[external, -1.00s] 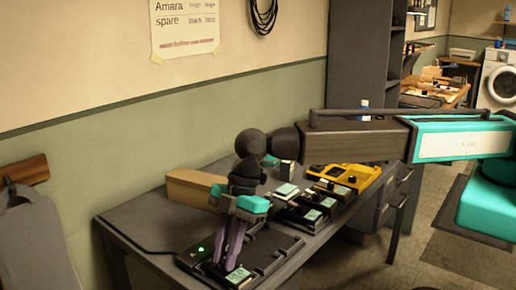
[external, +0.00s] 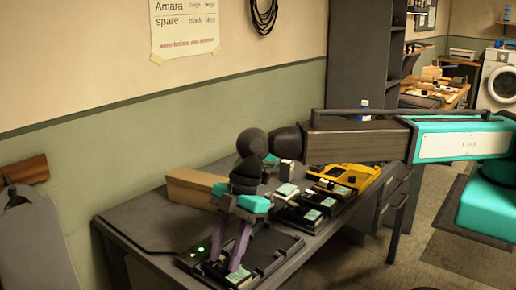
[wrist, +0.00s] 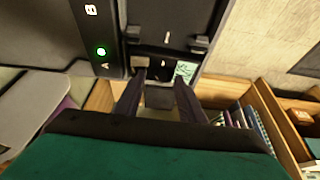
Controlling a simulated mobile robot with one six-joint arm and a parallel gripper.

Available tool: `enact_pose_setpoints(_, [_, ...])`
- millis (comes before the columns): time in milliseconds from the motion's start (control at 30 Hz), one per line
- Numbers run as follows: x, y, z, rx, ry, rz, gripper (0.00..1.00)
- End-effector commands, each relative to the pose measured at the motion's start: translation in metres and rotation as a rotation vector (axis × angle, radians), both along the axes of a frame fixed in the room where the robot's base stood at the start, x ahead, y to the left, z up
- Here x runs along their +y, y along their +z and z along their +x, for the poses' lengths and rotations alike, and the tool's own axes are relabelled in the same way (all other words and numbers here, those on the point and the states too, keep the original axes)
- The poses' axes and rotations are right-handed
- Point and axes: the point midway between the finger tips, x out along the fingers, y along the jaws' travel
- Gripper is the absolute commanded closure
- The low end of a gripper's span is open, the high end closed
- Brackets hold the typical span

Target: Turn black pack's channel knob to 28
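My gripper (external: 224,265) points down over the dark tray (external: 285,258) at the near end of the desk. Its two purple fingers stand apart with a gap between them. A small dark pack with a pale green display (external: 238,275) lies at the fingertips. In the wrist view my gripper (wrist: 160,78) is open, and the same display (wrist: 185,72) shows beside the right fingertip. The knob and its setting cannot be made out, and the display's digits are too small to read. Several other dark packs (external: 300,214) with pale green displays lie farther along the desk.
A dark strip with a lit green lamp (wrist: 101,51) and letters A and B borders the tray. A yellow device (external: 350,178) and a tan box (external: 190,188) are on the desk. A wall sheet (external: 185,25) shows "Amara" and "spare". The desk's front left corner is clear.

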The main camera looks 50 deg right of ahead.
Motion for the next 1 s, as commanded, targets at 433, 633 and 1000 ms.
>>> enact_pose_setpoints(433, [-0.017, 0.039, 0.0, -0.002, -0.001, 0.002, 0.63])
enact_pose_setpoints(633, [-0.027, 0.062, 0.0, -0.002, -0.002, 0.002, 0.63])
enact_pose_setpoints(1000, [-0.044, 0.106, -0.001, -0.001, 0.0, 0.001, 0.63])
